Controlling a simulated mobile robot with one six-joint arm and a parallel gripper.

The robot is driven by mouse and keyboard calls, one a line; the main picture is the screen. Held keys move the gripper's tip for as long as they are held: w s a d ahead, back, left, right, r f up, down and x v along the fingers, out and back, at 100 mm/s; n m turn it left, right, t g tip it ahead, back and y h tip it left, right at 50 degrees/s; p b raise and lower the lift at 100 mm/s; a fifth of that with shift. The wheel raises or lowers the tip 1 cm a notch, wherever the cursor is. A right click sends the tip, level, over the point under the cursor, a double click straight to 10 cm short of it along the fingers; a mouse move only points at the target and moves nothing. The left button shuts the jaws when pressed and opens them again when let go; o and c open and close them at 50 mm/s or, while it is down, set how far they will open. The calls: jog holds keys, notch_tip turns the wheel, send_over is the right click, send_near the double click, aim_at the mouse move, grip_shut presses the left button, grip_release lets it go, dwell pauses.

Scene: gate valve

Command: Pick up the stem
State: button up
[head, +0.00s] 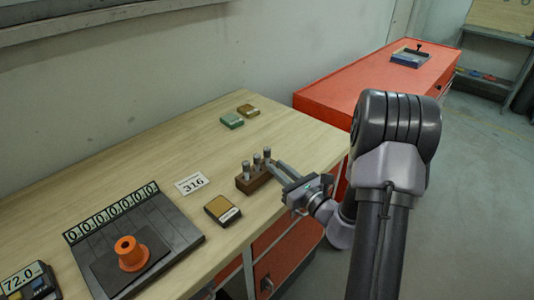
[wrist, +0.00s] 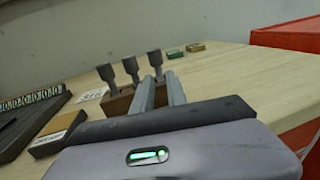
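Three grey stems with wide heads stand upright in a brown wooden block (head: 245,184): a left stem (head: 246,169), a middle stem (head: 257,161) and a right stem (head: 267,154). The wrist view also shows the left stem (wrist: 108,76), middle stem (wrist: 131,68) and right stem (wrist: 155,60), with the block (wrist: 117,104) below. My gripper (head: 274,165) reaches in from the right. In the wrist view its two fingers (wrist: 161,80) are apart, with the right stem's neck showing between the tips. I cannot tell whether they touch it.
A label reading 316 (head: 191,184) and a dark box with a yellowish side (head: 222,210) lie near the block. A dark tray with an orange part (head: 130,254) is at left. Green (head: 232,121) and brown (head: 248,110) boxes lie behind. A red cabinet (head: 340,95) stands beyond.

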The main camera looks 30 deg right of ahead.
aim_at(268, 160)
jog(key=w+p, duration=0.1)
jog(key=w, duration=0.1)
jog(key=w+a, duration=0.1)
jog(key=w, duration=0.2)
jog(key=shift+r+p, duration=0.1)
jog(key=shift+p, duration=0.25)
jog(key=shift+w, duration=0.35)
grip_shut()
